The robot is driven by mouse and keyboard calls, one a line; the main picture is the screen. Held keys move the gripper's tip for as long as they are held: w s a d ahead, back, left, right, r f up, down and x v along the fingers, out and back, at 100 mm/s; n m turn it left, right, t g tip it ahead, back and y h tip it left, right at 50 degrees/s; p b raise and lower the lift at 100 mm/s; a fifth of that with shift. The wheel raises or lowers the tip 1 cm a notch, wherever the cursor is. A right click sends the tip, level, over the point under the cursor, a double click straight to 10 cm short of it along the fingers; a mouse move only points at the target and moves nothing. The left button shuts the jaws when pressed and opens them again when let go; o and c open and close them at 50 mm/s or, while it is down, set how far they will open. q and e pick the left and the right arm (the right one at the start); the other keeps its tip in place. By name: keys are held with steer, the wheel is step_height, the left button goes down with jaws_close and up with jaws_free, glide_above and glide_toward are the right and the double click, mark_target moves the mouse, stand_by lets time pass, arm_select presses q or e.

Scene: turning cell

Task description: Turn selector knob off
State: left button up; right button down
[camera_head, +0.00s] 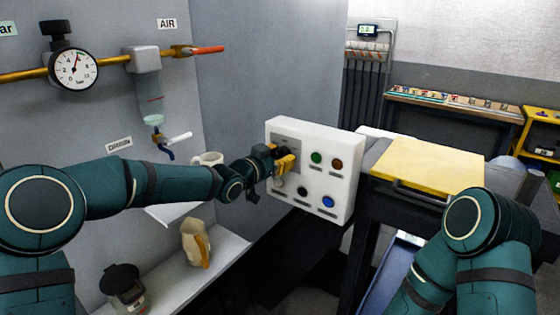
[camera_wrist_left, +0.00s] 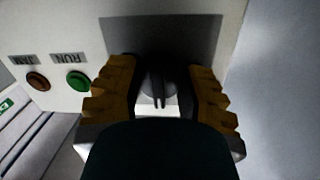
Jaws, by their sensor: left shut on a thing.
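The white control panel (camera_head: 338,190) stands in the middle of the head view. My left gripper (camera_head: 284,165), with its yellow ribbed fingers, is at the grey plate on the panel's upper left. In the left wrist view my left gripper (camera_wrist_left: 163,88) has one finger on each side of the dark selector knob (camera_wrist_left: 158,75) and is shut on it. The knob's front bar shows between the fingers, pointing down in that picture. In the head view the fingers hide the knob. My right arm enters at lower right; its gripper is out of view.
Beside the knob are a green button (camera_head: 316,158) and an orange-brown button (camera_head: 337,165); below are a black one (camera_head: 302,191) and a blue one (camera_head: 328,202). A yellow-topped surface (camera_head: 425,165) lies right of the panel. A cream jug (camera_head: 191,243) stands on the lower-left shelf.

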stand_by(0.4)
arm_select(q)
steer(key=o, duration=1.2)
steer(key=shift+w, duration=0.1)
steer(key=v, duration=1.2)
